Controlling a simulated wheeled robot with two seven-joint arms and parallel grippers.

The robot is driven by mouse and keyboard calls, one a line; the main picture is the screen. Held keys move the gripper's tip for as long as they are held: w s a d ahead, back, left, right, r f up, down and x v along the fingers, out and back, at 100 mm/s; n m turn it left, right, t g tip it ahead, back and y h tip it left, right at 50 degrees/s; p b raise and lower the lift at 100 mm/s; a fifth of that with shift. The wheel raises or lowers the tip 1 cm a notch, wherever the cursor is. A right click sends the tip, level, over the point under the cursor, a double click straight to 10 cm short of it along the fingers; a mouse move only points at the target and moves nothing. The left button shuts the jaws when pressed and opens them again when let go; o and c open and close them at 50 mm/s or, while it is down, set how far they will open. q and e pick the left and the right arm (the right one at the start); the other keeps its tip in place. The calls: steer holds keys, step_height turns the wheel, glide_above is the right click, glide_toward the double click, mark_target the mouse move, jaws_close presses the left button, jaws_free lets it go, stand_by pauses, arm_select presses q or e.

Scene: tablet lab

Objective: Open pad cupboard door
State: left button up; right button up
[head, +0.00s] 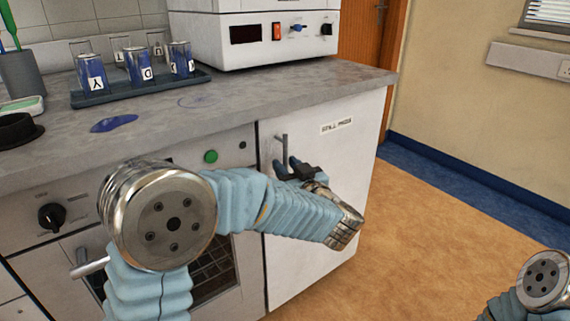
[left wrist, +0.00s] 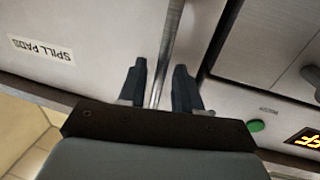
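The pad cupboard door (head: 330,165) is a white panel with a "SPILL PADS" label (head: 336,126), and it looks closed under the counter. Its upright metal bar handle (head: 284,148) is near the door's left edge. My left gripper (head: 290,169) is at the lower part of this handle. In the left wrist view the two dark fingers (left wrist: 164,88) stand on either side of the handle bar (left wrist: 172,35), with a small gap showing on each side. My right gripper is not in view; only part of my right arm shows at the lower right.
A grey counter (head: 230,109) runs above the door, with a tray of labelled blue cups (head: 91,76) and a white instrument (head: 262,45) on it. An oven-like unit with a green button (head: 210,156) is left of the door. Open floor (head: 430,230) lies to the right.

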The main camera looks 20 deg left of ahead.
arm_select(q)
steer(key=shift+x, duration=0.8)
jaws_close()
